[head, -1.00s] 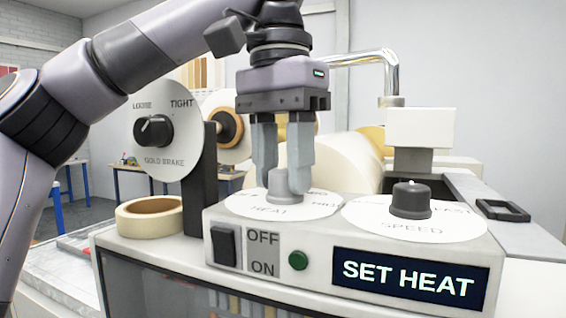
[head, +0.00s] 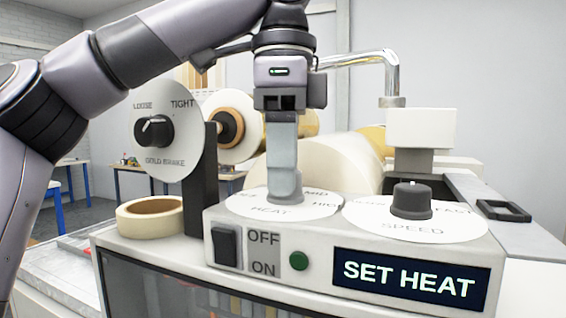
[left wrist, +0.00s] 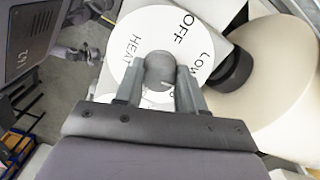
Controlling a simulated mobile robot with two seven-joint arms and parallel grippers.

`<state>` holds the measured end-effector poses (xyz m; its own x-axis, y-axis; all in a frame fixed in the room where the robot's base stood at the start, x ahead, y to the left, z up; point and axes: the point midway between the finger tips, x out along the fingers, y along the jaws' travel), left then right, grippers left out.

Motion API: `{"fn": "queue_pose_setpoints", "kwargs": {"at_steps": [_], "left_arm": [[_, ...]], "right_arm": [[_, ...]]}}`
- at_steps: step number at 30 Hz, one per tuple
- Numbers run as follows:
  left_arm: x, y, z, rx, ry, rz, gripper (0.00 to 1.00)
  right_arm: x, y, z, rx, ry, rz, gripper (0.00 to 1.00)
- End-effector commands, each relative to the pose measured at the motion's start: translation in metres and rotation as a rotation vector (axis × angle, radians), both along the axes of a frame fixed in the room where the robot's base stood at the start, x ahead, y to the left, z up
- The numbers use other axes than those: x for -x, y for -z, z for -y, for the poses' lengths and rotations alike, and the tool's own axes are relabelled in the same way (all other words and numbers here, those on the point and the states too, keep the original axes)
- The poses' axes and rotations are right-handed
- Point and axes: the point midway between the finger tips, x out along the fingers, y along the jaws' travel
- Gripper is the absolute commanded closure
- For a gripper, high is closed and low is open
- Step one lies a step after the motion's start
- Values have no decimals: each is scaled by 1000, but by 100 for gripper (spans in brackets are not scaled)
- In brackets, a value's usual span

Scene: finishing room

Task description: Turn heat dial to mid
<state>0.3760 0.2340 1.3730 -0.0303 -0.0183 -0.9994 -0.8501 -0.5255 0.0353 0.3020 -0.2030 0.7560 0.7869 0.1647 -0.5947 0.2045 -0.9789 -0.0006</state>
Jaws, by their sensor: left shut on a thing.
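The heat dial (head: 240,205) is a white disc lettered HEAT on top of the control box, at the middle of the head view. My left gripper (head: 283,192) points straight down over it and is shut on its grey knob. The fingers hide the knob in the head view. In the left wrist view the round knob (left wrist: 158,68) sits between the two fingertips, with OFF, LOW and HEAT readable on the disc around it. Where the knob points is hard to tell. A dark panel (head: 408,278) on the box reads SET HEAT. My right gripper is not in view.
The speed dial (head: 410,203) stands close at the right on the same box. A black rocker switch (head: 225,247) and a green button (head: 298,261) are on its front. The gold brake dial (head: 154,131) and a tape roll (head: 150,216) are at the left.

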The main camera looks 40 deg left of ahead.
Motion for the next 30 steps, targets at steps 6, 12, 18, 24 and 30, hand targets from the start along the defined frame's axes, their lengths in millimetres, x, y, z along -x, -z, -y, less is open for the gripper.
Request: {"fn": "queue_pose_setpoints", "kwargs": {"at_steps": [6, 12, 18, 24, 30], "left_arm": [[0, -1, 0, 2, 204, 2, 92], [-1, -1, 0, 2, 376, 3, 92], [-1, -1, 0, 2, 510, 3, 92], [-2, -1, 0, 2, 596, 3, 92], [-2, -1, 0, 2, 637, 4, 92]], "right_arm": [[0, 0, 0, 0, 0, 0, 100], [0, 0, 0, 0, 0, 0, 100], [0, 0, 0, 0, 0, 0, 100], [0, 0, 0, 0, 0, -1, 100], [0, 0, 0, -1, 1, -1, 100]]}}
